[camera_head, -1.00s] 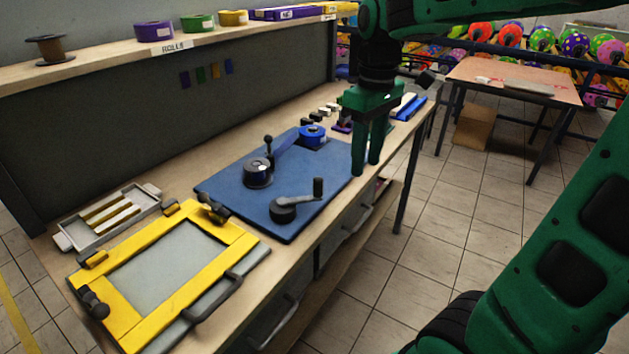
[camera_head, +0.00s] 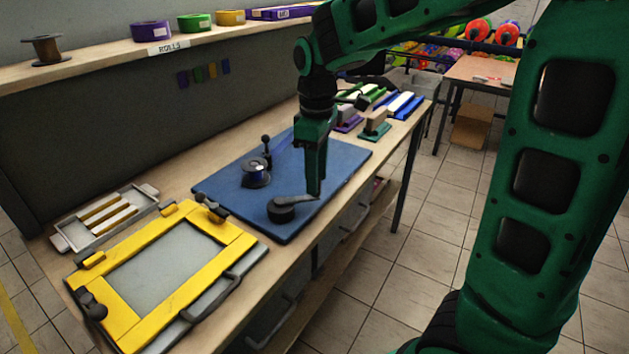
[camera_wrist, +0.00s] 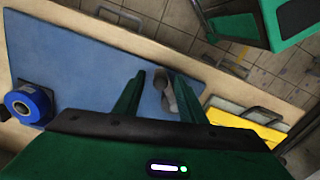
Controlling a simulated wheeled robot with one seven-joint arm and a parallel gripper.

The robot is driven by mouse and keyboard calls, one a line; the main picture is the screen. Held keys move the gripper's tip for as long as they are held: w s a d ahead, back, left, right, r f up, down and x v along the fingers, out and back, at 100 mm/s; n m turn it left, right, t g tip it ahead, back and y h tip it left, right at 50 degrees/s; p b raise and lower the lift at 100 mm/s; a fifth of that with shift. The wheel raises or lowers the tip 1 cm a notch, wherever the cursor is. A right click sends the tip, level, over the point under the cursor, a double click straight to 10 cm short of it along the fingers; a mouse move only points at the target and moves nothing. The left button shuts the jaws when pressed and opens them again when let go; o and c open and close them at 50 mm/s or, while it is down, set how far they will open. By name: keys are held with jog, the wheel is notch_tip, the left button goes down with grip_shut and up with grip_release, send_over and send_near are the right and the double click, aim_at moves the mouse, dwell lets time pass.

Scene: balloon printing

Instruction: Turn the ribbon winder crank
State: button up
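The ribbon winder sits on a blue board (camera_head: 225,187) on the bench. Its dark crank (camera_head: 282,209) has a round hub and an arm pointing right, toward my gripper. The upright handle at the arm's end is hidden behind my fingers in the head view. My gripper (camera_head: 316,190) points down at that end. In the wrist view the fingers (camera_wrist: 160,78) are apart, with the grey crank (camera_wrist: 168,98) showing in the gap; contact cannot be told. The blue ribbon roll (camera_wrist: 27,103) shows in the wrist view.
A yellow-framed screen (camera_head: 130,322) and a grey tray (camera_head: 70,236) lie to the left. A small post (camera_head: 267,150) rises by the spool. Stamps and blocks (camera_head: 375,125) stand at the far right of the bench. The board's front is clear.

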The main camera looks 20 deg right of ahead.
jog(key=shift+f, duration=0.95)
grip_shut()
jog(key=shift+s, duration=0.2)
